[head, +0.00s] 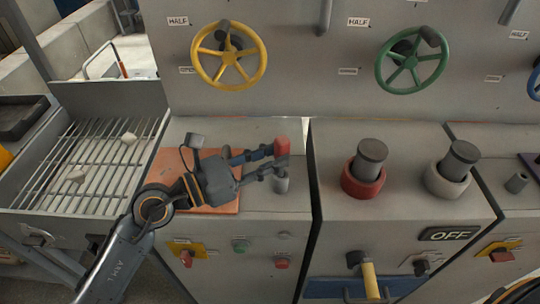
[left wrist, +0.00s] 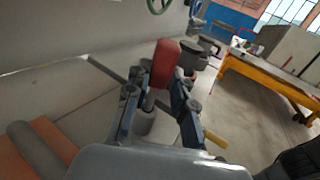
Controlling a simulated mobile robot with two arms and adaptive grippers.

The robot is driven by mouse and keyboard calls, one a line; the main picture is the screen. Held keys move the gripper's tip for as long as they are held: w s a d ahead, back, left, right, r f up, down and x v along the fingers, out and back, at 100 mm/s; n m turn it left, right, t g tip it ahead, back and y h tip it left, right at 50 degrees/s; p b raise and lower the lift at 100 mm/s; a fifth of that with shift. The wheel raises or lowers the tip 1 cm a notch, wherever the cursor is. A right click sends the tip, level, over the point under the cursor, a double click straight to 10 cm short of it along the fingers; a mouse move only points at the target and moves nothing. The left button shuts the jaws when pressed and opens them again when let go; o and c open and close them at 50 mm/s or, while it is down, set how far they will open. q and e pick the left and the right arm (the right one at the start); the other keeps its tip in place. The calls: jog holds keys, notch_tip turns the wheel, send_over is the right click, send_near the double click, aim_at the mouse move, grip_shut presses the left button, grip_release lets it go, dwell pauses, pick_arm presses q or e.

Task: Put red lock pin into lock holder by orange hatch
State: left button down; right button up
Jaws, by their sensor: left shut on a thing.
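My left gripper (head: 277,161) is shut on the red lock pin (head: 282,146), with the pin's red head standing above the fingers. The red head and part of its grey shaft also show between the fingers in the left wrist view (left wrist: 167,62). The grey lock holder (head: 281,184) stands right below the pin, beside the orange hatch (head: 225,208); the holder also shows in the left wrist view (left wrist: 144,124). The pin looks upright and lined up with the holder. The fingers hide whether its lower end is inside. My right gripper is not in view.
A yellow handwheel (head: 229,85) and a green handwheel (head: 412,88) sit on the upright panel behind. A red-collared post (head: 362,187) and a white-collared post (head: 436,182) stand to the right. A slatted grate (head: 70,185) lies to the left.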

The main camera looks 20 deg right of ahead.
pick_arm(q)
jog(key=shift+f+b, duration=0.9)
jog(key=shift+f, duration=0.25)
jog(key=shift+r, duration=0.15)
jog(key=shift+r+p, duration=1.4)
jog(key=shift+p, duration=0.05)
dwell(0.6)
jog(key=shift+f+b, duration=1.3)
jog(key=shift+f, duration=0.3)
jog(key=c, duration=1.1)
grip_release()
jog(key=shift+o, duration=0.2)
